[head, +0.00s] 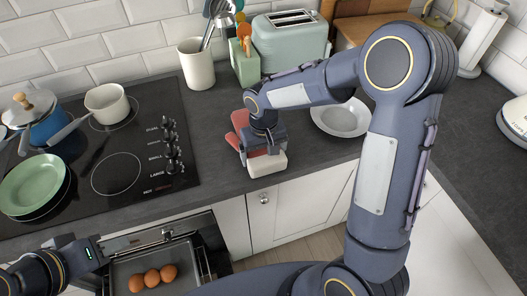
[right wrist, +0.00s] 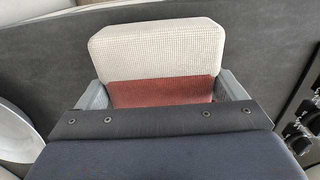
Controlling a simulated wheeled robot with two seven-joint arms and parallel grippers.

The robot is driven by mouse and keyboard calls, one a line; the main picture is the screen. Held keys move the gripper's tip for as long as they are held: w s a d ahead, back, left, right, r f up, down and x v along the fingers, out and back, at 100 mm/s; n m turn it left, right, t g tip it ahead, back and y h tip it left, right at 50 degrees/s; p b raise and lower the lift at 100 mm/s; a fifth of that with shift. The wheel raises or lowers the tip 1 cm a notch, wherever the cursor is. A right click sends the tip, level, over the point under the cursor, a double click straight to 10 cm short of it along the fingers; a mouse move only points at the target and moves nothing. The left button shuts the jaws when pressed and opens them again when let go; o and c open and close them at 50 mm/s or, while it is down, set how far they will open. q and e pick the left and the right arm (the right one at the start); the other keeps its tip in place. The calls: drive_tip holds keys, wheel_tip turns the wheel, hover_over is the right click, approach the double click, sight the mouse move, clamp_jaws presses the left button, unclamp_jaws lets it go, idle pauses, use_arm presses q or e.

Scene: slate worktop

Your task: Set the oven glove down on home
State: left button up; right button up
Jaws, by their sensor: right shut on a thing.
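The oven glove (head: 267,164) is red with a pale cuff. My right gripper (head: 266,144) is shut on it near the front edge of the worktop, right of the hob. In the right wrist view the glove (right wrist: 155,50) sits between both fingers (right wrist: 162,92), pale cuff outward and red part between the jaws. I cannot tell whether it touches the worktop. No place marked as home can be made out. My left gripper (head: 98,250) is at the lower left beside the open oven; its fingers are too unclear to judge.
A white plate (head: 341,119) lies right. Eggs (head: 152,278) sit on an oven tray.

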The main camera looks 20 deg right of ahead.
drive_tip(key=shift+f, duration=0.2)
drive_tip(key=o, duration=1)
drive_tip(key=shift+r, duration=0.1)
wheel_tip(320, 180, up, 11)
drive_tip(key=shift+f+b, duration=0.1)
drive_tip(key=shift+b, duration=0.25)
drive_tip(key=s+d+r+m+t+y, duration=0.1)
drive_tip(key=s+d+r, duration=0.15)
drive_tip(key=s, duration=0.35)
drive_tip(key=s+d+r+t+y, duration=0.2)
drive_tip(key=s+d, duration=0.2)
drive_tip(key=s, duration=0.2)
drive_tip(key=s+t, duration=0.1)
drive_tip(key=s, duration=0.2)
drive_tip(key=s+f, duration=0.1)
drive_tip(key=s, duration=0.2)
drive_tip(key=s+a+f+m+t, duration=0.1)
drive_tip(key=s, duration=0.2)
drive_tip(key=shift+s+f+t+y, duration=0.15)
drive_tip(key=shift+s+t+y, duration=0.15)
drive_tip(key=shift+y, duration=0.1)
